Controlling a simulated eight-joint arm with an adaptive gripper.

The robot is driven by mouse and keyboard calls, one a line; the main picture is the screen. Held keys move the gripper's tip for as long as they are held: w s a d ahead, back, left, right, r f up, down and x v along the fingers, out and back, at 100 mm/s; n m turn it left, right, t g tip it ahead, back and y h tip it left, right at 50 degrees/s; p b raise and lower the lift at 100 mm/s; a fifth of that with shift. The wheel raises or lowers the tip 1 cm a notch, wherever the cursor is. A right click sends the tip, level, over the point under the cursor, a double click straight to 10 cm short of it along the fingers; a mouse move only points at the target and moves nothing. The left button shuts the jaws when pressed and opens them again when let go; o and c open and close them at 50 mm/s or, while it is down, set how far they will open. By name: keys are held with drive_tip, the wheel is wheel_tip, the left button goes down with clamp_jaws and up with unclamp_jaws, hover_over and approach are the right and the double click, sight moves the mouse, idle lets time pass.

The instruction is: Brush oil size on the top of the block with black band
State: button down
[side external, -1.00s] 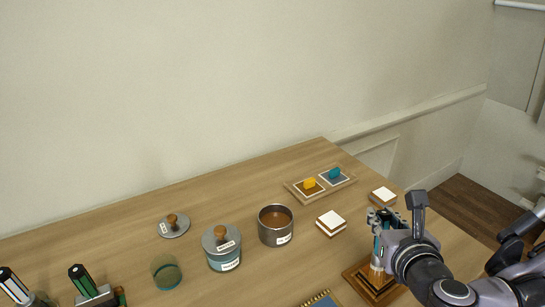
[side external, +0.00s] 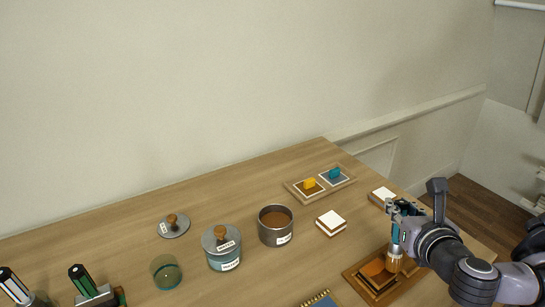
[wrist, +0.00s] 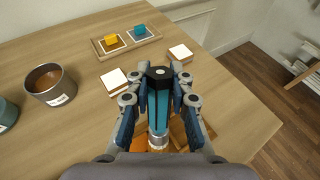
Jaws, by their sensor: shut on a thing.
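My gripper (wrist: 158,112) is shut on an upright brush (wrist: 157,108) with a blue handle and a dark hexagonal top. In the side view the brush (side external: 394,257) has a pale tan lower end, by the right side of a stepped wooden stand (side external: 350,274); I cannot tell if they touch. Two white-topped blocks with brown sides lie on the table: a nearer one (side external: 331,222) and one close to my gripper (side external: 380,197). I cannot make out a black band on either. An open metal pot (side external: 277,237) holds brown liquid; its label is unreadable.
A grey lid (side external: 173,226) lies left of the pot. A lidded jar (side external: 222,258) and a green glass (side external: 166,272) stand nearby. A tray (side external: 292,193) at the back holds a yellow and a blue piece. Dark-striped handles (side external: 80,279) stand at lower left.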

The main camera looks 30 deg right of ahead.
drive_tip(key=shift+r, duration=3.85)
